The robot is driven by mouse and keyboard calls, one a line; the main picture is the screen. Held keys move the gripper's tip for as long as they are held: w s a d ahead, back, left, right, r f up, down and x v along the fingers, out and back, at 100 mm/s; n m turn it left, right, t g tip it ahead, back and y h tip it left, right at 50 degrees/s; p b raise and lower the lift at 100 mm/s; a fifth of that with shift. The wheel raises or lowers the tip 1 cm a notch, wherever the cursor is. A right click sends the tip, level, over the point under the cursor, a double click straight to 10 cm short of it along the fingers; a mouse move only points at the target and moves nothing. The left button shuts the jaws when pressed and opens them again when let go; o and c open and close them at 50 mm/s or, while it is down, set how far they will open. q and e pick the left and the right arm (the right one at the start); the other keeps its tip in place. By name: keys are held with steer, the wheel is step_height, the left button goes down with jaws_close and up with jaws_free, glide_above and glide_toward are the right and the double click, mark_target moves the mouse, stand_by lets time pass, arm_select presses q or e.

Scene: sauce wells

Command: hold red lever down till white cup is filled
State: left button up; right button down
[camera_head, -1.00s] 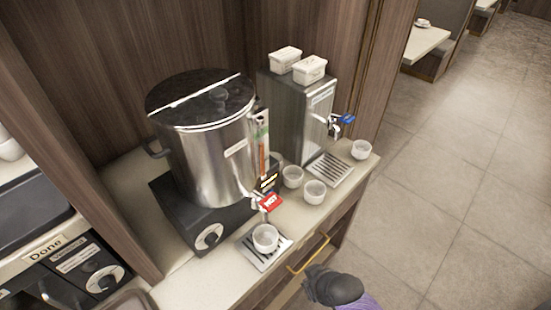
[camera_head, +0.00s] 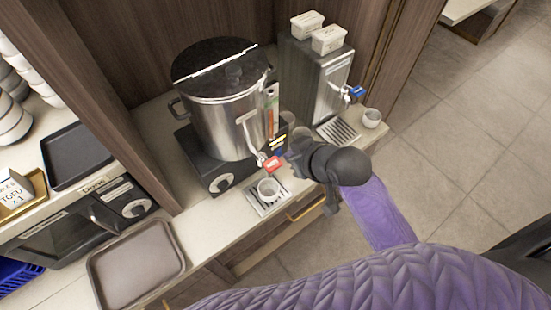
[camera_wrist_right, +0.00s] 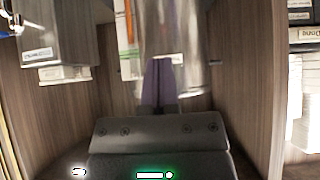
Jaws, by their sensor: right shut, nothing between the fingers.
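The white cup (camera_head: 268,188) stands upright on a small drip tray (camera_head: 256,206) under the tap of the big steel urn (camera_head: 222,125). I cannot tell how full it is. The red lever (camera_head: 272,163) sits on that tap, just above the cup. My right gripper (camera_head: 291,155) is shut and empty, its tips close to the right of the red lever; I cannot tell whether they touch it. The wrist view shows its grey body at the bottom, and the lever cannot be made out there. My left gripper is not in view.
A steel dispenser (camera_head: 312,85) with a blue lever (camera_head: 357,92) stands at the back right, with two white tubs on top. A brown tray (camera_head: 136,262) lies at front left.

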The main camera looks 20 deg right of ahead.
steer(key=b, duration=0.1)
glide_above(275, 166)
steer(key=f, duration=0.5)
steer(key=shift+s+d+f, duration=0.1)
steer(key=shift+s+f, duration=0.2)
steer(key=f, duration=0.3)
steer(key=shift+w+f+b, duration=0.25)
steer(key=shift+f+b, duration=0.1)
steer(key=shift+f, duration=0.4)
